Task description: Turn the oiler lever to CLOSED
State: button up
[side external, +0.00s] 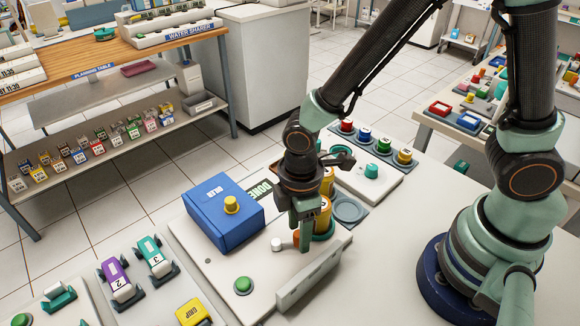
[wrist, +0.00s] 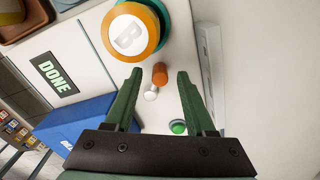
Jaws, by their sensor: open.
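The blue oiler box (side external: 222,215) stands on a light board, with a yellow knob (side external: 231,204) on top. It shows at the lower left in the wrist view (wrist: 75,130). In front of it are a small orange cylinder (wrist: 160,73) and a white knob (wrist: 151,93), which look like the lever. The white knob also shows in the side view (side external: 277,243). My gripper (wrist: 160,78) is open and points down, with its fingers on either side of the orange part and a gap to each. Contact and any CLOSED mark cannot be made out.
A yellow-orange cylinder marked B (wrist: 131,32) in a teal ring stands close beyond the fingers. A green button (side external: 243,285) sits at the board's front. A grey raised bar (side external: 310,275) runs along the right edge.

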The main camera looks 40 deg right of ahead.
jog(key=shift+f, duration=0.2)
grip_shut()
jog(key=shift+s+m, duration=0.1)
jog(key=shift+m, duration=0.2)
jog(key=m, duration=0.2)
jog(key=s+a+m, duration=0.1)
jog(key=m, duration=0.1)
jog(key=shift+a, duration=0.2)
jog(key=m, duration=0.2)
jog(key=a+m, duration=0.1)
jog(key=m, duration=0.2)
jog(key=shift+s+a+m, duration=0.2)
jog(key=shift+a+m, duration=0.1)
jog(key=shift+a, duration=0.1)
